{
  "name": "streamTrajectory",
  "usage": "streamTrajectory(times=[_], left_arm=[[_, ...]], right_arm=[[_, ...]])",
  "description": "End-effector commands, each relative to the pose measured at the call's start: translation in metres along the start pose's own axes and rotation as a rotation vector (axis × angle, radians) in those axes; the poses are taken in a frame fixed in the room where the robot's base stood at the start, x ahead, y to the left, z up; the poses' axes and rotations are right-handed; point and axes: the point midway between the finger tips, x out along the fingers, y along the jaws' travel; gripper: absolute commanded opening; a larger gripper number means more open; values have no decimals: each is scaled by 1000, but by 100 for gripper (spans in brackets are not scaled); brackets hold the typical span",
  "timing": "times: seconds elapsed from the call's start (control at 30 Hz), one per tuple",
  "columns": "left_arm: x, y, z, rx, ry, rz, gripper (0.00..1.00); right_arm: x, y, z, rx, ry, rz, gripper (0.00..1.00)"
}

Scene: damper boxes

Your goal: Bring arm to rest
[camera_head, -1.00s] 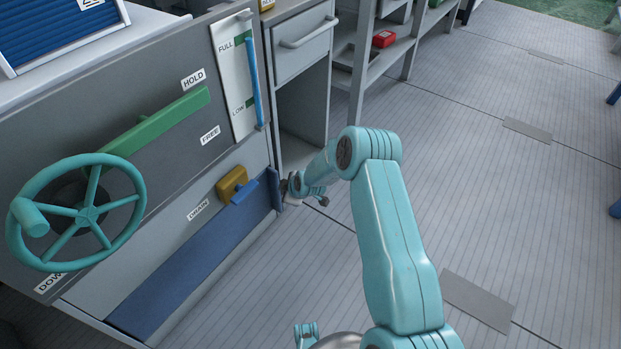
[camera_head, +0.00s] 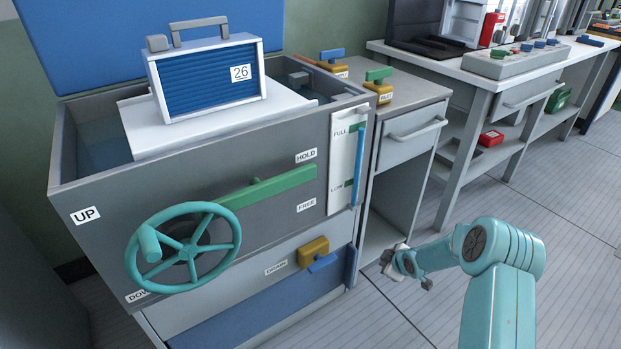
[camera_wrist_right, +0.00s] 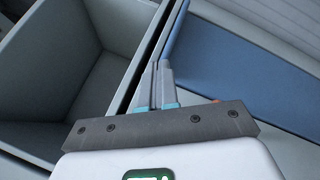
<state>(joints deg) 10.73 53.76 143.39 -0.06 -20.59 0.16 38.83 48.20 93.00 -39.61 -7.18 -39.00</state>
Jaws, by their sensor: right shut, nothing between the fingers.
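My right arm (camera_head: 497,275) reaches in from the lower right of the head view. Its gripper (camera_head: 388,261) is low, close to the right front corner of the grey tank (camera_head: 130,200), near the open cabinet. In the right wrist view its two fingers (camera_wrist_right: 160,85) are together with nothing between them. They point along the edge between a grey compartment (camera_wrist_right: 45,75) and a blue panel (camera_wrist_right: 235,75). Whether they touch the panel cannot be told. My left gripper is not in view.
A blue-slatted box marked 26 (camera_head: 215,80) stands on a white platform (camera_head: 145,130) over the tank. The tank front carries a teal handwheel (camera_head: 190,250), a green lever (camera_head: 270,187) and a yellow drain valve (camera_head: 313,248). Open floor (camera_head: 575,255) lies to the right.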

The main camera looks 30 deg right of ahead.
Motion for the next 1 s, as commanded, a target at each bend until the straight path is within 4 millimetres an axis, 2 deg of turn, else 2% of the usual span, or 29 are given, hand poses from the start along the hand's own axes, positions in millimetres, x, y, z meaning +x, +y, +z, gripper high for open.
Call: streamTrajectory(times=[0.07,0.13,0.2,0.23,0.27,0.33,0.37,0.4,0.47,0.5,0.6,0.7,0.8,0.9,0.93,1.0], left_arm=[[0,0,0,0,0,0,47],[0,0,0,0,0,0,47],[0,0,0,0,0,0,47],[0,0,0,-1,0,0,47],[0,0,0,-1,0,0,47],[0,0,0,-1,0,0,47],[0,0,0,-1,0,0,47],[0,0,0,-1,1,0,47],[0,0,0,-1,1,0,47],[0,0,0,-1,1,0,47],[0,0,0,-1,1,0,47],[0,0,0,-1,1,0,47],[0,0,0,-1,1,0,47],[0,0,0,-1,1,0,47],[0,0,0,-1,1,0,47],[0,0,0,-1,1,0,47]], right_arm=[[0,-1,-2,-2,3,0,0],[1,-5,-15,-19,18,-6,0],[4,-18,-44,-55,51,-26,0],[6,-32,-57,-73,64,-51,0],[6,-51,-68,-87,74,-84,0],[4,-104,-91,-98,91,-177,0],[1,-129,-98,-91,94,-221,0],[-4,-162,-105,-70,92,-280,0],[-16,-211,-111,-14,76,-365,0],[-26,-242,-112,31,55,-420,0],[-55,-308,-103,160,-25,-533,0],[-85,-356,-86,299,-131,-607,0],[-116,-391,-62,454,-258,-644,0],[-146,-414,-32,661,-413,-633,0],[-154,-418,-24,744,-461,-613,0],[-149,-413,-26,902,-494,-558,0]])
